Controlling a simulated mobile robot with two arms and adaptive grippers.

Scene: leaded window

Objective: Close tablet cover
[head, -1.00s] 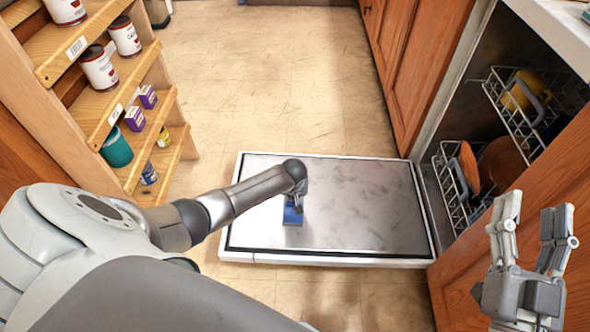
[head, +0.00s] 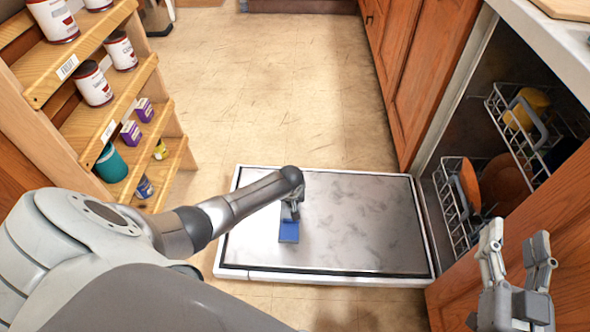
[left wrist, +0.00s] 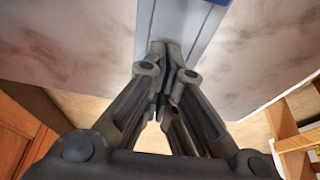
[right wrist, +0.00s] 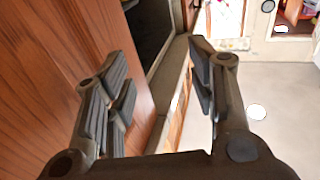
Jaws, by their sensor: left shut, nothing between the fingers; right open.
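The open dishwasher door (head: 350,225) lies flat with its metal inner side up. A small blue and grey tablet compartment (head: 289,231) sits on it, left of the middle. Whether its cover is open or shut is too small to tell. My left gripper (head: 294,212) is shut and empty at the compartment's far end; contact cannot be told. In the left wrist view, its closed fingertips (left wrist: 164,50) are over a pale grey strip with a blue edge at the top. My right gripper (head: 516,255) is open and empty at the lower right, beside the wooden cabinet front.
A wooden shelf rack (head: 120,100) with cans and small boxes stands at the left. At the right, the dishwasher racks (head: 455,205) hold dishes, under a counter (head: 560,40). The tiled floor (head: 270,90) behind the door is clear.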

